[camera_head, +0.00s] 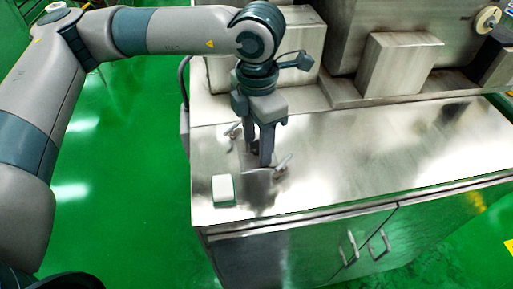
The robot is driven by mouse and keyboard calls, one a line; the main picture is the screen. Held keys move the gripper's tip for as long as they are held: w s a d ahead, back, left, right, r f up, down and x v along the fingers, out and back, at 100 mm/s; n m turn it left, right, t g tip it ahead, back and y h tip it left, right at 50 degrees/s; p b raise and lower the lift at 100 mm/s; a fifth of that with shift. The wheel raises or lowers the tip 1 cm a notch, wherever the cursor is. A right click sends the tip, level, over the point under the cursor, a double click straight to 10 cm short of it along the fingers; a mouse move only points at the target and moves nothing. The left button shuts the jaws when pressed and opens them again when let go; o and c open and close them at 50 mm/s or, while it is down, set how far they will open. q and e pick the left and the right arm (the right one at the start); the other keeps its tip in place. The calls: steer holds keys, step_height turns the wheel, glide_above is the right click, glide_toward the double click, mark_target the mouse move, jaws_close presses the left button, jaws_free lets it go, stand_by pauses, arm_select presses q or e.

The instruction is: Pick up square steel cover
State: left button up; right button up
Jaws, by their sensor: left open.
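My left gripper (260,157) points down over the left part of the steel worktop, fingers apart. Just below its fingertips is a small shiny steel piece (257,173), which looks like the square steel cover. The fingers partly hide it, and its edges blend into the reflective top. I cannot tell whether the fingers touch it. My right gripper is not in view.
A small white block (223,188) sits near the front left corner of the steel worktop (370,155). Small metal parts lie beside the fingers. Steel housings (397,65) stand along the back. The worktop's right part is clear.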

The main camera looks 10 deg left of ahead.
arm_select(q)
jaws_close()
steer(key=shift+w+r, duration=0.1)
steer(key=shift+r, duration=0.1)
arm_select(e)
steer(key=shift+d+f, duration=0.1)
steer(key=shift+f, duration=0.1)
